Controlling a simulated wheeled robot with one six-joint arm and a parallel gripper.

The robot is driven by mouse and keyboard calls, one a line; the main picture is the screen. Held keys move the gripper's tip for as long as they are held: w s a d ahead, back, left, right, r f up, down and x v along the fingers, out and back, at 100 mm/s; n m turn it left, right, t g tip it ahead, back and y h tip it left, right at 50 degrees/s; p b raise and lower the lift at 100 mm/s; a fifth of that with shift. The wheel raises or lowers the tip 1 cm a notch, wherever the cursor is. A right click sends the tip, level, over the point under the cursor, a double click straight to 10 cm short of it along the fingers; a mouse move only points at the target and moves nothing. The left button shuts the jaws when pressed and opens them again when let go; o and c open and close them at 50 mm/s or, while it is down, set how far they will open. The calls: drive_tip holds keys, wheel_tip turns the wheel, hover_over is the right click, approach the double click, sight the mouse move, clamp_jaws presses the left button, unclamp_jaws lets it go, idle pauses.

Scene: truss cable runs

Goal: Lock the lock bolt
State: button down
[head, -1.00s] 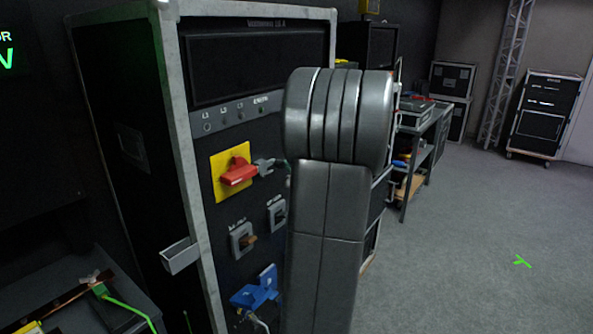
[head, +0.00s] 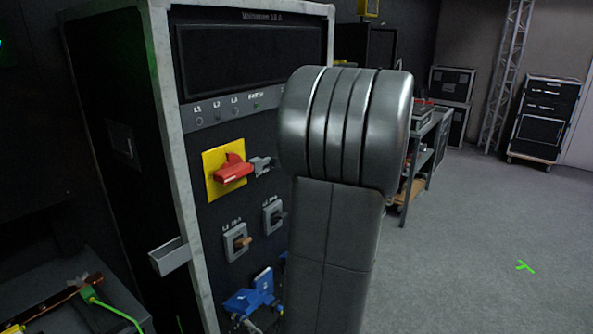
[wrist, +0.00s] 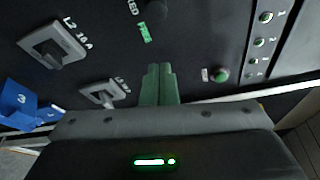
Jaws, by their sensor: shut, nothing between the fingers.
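A grey metal piece (head: 262,165), which looks like the lock bolt, sits just right of the red switch handle (head: 232,170) on its yellow plate. I cannot tell how far it is pushed in. My gripper (wrist: 160,69) shows in the wrist view with its green fingers together and empty, pointing at the black panel (wrist: 190,40). In the head view my arm hides the gripper and the right part of the panel. I cannot make out the red handle or the bolt in the wrist view.
A grey-framed breaker switch (head: 237,242) and another (head: 273,214) sit below the handle, with a blue connector (head: 250,297) lower down. In the wrist view a green button (wrist: 221,75) is right of my fingers. A grey bracket (head: 168,256) juts from the cabinet's left edge.

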drive_tip(key=v, duration=0.4)
drive_tip(key=shift+w+d+f, duration=0.15)
drive_tip(key=shift+w+f, duration=0.05)
drive_tip(key=shift+w, duration=0.1)
